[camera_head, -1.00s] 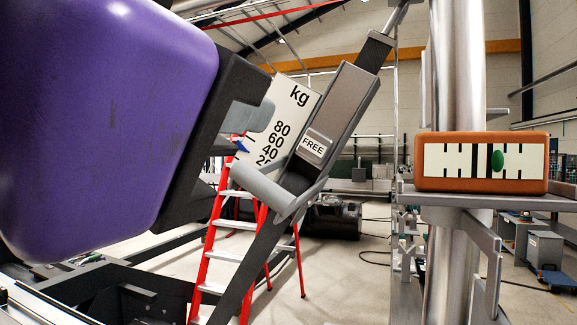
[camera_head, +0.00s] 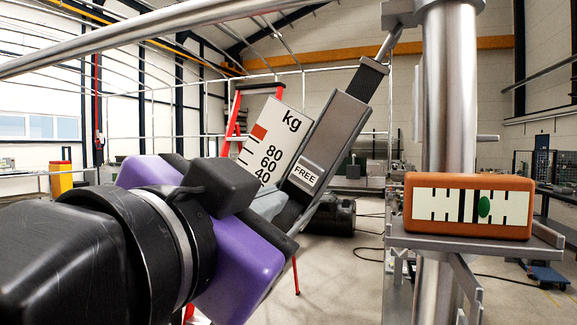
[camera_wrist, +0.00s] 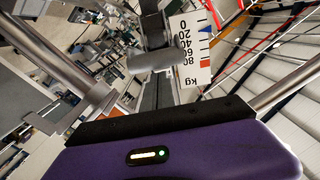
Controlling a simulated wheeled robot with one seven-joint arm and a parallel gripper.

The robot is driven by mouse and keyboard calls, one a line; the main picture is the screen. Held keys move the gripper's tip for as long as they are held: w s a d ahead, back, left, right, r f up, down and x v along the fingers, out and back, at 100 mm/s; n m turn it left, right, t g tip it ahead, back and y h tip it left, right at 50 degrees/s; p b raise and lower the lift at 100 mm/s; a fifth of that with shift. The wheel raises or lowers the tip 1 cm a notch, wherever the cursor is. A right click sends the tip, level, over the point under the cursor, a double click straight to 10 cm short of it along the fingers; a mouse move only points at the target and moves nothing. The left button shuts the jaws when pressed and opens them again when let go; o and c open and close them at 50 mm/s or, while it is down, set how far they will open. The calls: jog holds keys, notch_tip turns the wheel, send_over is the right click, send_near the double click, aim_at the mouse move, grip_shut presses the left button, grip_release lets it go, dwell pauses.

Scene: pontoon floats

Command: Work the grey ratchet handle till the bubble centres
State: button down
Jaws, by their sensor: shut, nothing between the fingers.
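The grey ratchet handle (camera_head: 329,137) slants from upper right to lower left and bears a FREE label. Its round cross grip shows in the wrist view (camera_wrist: 153,58), ahead of my gripper; in the head view my gripper mostly hides it. My purple gripper (camera_head: 266,207) is at the handle's lower end. It is shut with nothing in it; its fingertips are largely hidden, and contact cannot be told. The orange level (camera_head: 470,231) stands on a bracket at right. Its green bubble (camera_head: 484,208) sits right of the middle pair of lines.
A white kg scale plate (camera_head: 272,143) stands just left of the handle. A thick vertical metal post (camera_head: 448,100) rises behind the level. A metal rail (camera_head: 150,35) crosses the top left.

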jog(key=shift+s+a+f, duration=0.1)
jog(key=shift+a+f, duration=0.1)
jog(key=shift+f, duration=0.15)
jog(key=w+a+f+m+h+b, duration=0.3)
jog(key=f+h+b, duration=0.3)
jog(key=b, duration=0.8)
jog(key=w+a+f+m+h+b, duration=0.3)
jog(key=f+m+h+b, duration=0.3)
jog(key=b, duration=0.9)
jog(key=shift+f+h, duration=0.5)
jog(key=shift+h, duration=1)
jog(key=shift+a, duration=0.1)
